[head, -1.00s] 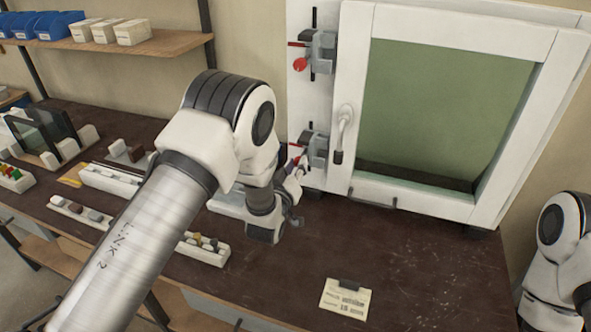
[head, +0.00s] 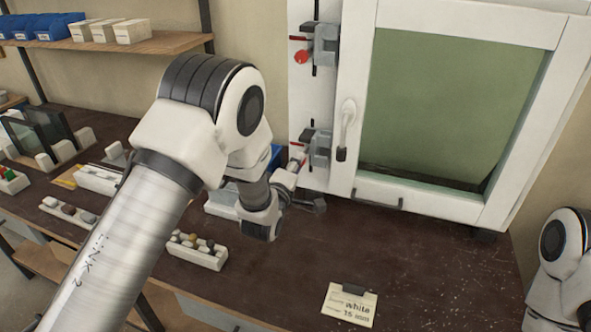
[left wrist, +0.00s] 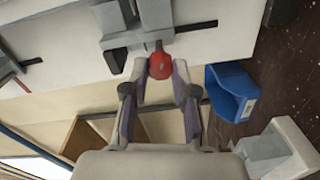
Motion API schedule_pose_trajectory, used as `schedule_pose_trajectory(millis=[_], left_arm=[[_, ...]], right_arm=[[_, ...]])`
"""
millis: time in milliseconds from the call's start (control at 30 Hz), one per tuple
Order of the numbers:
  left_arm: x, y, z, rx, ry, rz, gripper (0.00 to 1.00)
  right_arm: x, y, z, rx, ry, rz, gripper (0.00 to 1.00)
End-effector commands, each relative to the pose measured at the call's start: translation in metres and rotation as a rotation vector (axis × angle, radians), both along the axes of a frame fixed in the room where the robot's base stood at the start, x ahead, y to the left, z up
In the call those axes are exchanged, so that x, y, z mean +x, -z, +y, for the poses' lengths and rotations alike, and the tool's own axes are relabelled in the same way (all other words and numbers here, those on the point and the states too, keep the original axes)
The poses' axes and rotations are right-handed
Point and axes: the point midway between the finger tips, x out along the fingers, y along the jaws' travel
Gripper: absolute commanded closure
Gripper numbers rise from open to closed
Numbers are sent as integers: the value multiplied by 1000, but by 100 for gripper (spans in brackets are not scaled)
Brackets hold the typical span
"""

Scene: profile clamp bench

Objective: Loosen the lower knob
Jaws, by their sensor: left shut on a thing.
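The lower clamp (head: 318,148) is a grey block on the white frame post, left of the window handle. In the left wrist view its red knob (left wrist: 160,66) sits between the fingertips of my left gripper (left wrist: 160,70), which is shut on it. In the head view my left gripper (head: 294,168) reaches the lower clamp from the left and below and hides most of the knob. The upper clamp (head: 325,45) has a similar red knob (head: 301,57), which is free. My right gripper is out of view; only part of my right arm shows at the right edge.
A blue bin (left wrist: 232,92) and a pale block with a grey top (left wrist: 270,150) stand close to my left gripper. The window frame (head: 362,90) is right of the clamps. A label card (head: 350,304) lies on the dark bench (head: 420,265), whose front right is clear.

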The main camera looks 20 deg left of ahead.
Motion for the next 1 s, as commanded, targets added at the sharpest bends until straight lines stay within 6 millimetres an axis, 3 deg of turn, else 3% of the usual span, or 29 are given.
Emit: schedule_pose_trajectory(millis=[600,1000], left_arm=[[1,0,-1,-557,5,15,100],[1,-1,-1,-748,6,20,100]], right_arm=[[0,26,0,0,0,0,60],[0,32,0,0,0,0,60]])
